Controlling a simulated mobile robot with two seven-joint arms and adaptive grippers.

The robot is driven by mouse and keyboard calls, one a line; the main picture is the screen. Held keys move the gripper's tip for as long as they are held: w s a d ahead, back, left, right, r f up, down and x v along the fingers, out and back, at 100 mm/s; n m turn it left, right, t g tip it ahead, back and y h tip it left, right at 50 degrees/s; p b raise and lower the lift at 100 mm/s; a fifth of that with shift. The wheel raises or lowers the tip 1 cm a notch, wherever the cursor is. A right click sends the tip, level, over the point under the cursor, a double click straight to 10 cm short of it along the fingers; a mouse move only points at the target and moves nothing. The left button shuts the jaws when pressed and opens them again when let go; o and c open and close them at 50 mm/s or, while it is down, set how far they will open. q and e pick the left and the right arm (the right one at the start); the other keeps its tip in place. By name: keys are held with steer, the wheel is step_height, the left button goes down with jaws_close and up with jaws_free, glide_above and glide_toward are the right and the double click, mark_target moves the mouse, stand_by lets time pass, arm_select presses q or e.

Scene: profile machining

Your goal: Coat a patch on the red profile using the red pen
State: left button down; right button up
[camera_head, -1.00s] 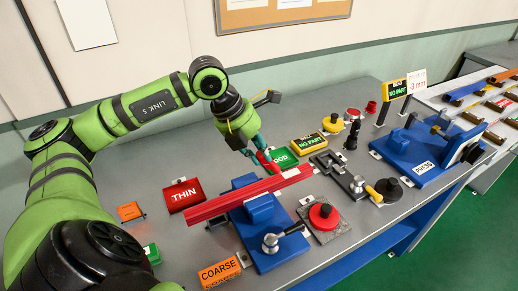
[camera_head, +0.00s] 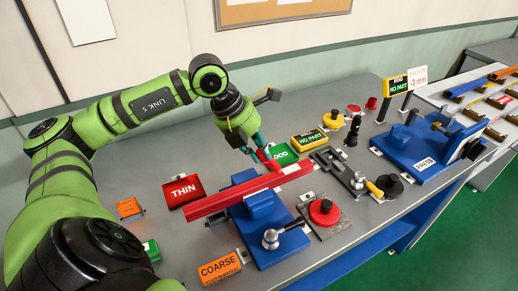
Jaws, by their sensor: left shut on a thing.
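The long red profile (camera_head: 222,199) lies across the blue clamp fixture (camera_head: 265,222) on the grey bench. My left gripper (camera_head: 261,155) is above the profile's far right part, shut on the red pen (camera_head: 266,158). The pen slants down toward the profile's back edge. I cannot tell whether its tip touches the profile, and no distinct coated patch can be made out. My right gripper is not in view.
A red THIN tray (camera_head: 185,191), a green GOOD tray (camera_head: 285,155) and an orange COARSE box (camera_head: 219,269) stand around the fixture. A red knob (camera_head: 323,208) on a plate is to the right. A blue press (camera_head: 417,150) stands farther right.

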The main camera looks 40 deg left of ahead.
arm_select(q)
steer(key=shift+f+b, duration=0.3)
steer(key=shift+f, duration=0.1)
